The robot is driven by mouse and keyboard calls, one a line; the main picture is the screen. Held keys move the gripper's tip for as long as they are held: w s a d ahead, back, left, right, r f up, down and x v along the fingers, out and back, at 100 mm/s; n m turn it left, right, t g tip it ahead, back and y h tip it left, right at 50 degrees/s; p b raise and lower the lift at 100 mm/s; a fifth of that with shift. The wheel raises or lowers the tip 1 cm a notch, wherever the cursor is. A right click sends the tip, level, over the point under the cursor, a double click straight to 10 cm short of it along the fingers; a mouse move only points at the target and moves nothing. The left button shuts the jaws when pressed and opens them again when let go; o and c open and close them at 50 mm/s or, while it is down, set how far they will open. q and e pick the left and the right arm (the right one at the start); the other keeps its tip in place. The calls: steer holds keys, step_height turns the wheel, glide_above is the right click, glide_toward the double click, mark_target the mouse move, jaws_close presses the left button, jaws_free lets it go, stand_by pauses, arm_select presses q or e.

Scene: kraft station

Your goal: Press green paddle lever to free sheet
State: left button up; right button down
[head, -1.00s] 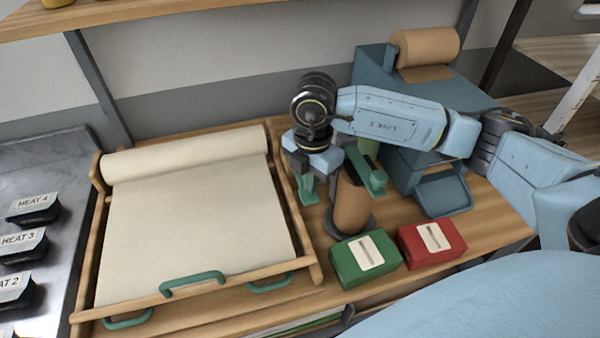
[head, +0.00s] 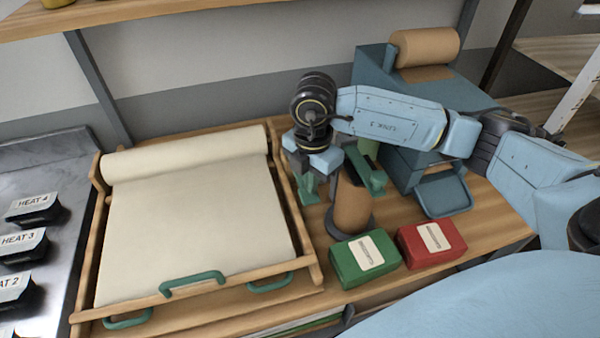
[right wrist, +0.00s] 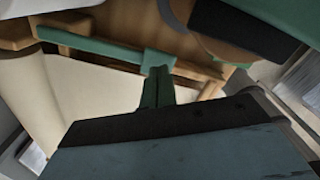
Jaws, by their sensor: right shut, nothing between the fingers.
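My right gripper (head: 307,193) points down beside the right rail of the wooden sheet frame. In the right wrist view its dark green fingers (right wrist: 157,83) are shut and empty. Their tips are at a green bar with a wider paddle-like block (right wrist: 160,61); I cannot tell whether they press on it. In the head view my wrist mostly hides that spot. The cream sheet (head: 195,225) lies flat in the wooden frame (head: 308,250), running from a cream roll (head: 185,155) at the back. My left gripper is out of view.
A brown roll (head: 352,207) stands upright close right of my gripper, with a green arm (head: 372,178) above it. Green (head: 365,258) and red (head: 431,243) boxes sit in front. A blue dispenser (head: 375,70) stands behind.

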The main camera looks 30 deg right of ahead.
mark_target(310, 195)
steer(key=shift+f, duration=0.2)
steer(key=shift+f+b, duration=1.5)
steer(key=shift+f, duration=0.3)
step_height(310, 195, up, 11)
steer(key=p, duration=0.8)
stand_by(0.4)
